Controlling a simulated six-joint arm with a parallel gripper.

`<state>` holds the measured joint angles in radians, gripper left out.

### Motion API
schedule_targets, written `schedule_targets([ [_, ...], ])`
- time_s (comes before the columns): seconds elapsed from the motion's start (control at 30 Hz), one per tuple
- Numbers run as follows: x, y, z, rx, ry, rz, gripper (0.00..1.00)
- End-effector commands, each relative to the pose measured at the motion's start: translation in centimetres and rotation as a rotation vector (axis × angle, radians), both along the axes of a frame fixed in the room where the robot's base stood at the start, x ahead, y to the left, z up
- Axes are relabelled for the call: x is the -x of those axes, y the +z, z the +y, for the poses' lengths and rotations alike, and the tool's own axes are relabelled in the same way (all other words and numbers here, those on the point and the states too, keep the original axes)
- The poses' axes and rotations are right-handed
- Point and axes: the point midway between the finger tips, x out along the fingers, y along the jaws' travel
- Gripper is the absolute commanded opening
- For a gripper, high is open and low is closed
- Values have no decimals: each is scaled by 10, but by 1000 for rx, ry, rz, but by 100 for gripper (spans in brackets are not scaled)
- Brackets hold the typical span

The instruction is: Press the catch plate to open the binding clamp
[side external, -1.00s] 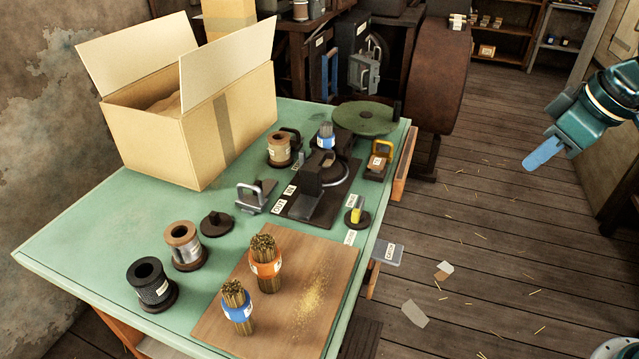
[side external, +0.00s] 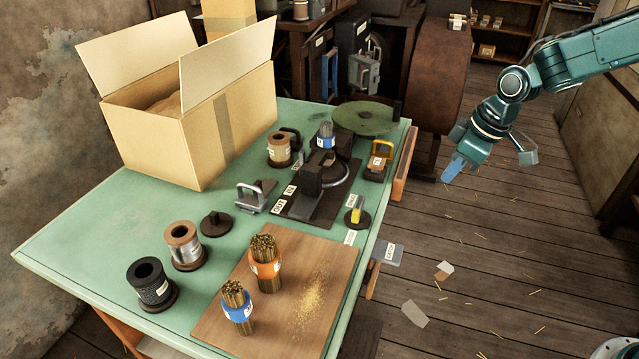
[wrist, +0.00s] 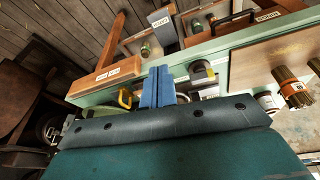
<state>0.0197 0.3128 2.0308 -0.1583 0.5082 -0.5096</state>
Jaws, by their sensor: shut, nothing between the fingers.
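The catch plate (side external: 387,252) is a small grey labelled plate sticking out from the table's right edge. It also shows as a grey plate in the wrist view (wrist: 162,25). What looks like the binding clamp (side external: 316,178) is a dark device on a black base, with a ring and a blue-banded bundle (side external: 326,137) at its back. Its inner parts are too small to read. My gripper (side external: 455,167) is in the air right of the table, above and away from the catch plate. Its blue fingers (wrist: 158,85) are together and empty.
Two wire bundles (side external: 265,265) stand on a wooden board (side external: 325,300). Spools (side external: 183,245), a yellow-marked knob (side external: 356,214) and an open carton (side external: 235,130) are on the green table. A wooden rail (side external: 402,165) runs along its right edge.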

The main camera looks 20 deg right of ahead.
Motion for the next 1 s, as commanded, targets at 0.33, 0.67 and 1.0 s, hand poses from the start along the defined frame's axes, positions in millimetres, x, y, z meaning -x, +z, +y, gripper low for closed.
schedule_targets([
  [0.33, -34, -63, 5, -7, 96, 28, 0],
  [0.67, -53, -121, 10, -16, 175, 44, 0],
  [1.0, -59, -143, 12, -20, 205, 47, 0],
])
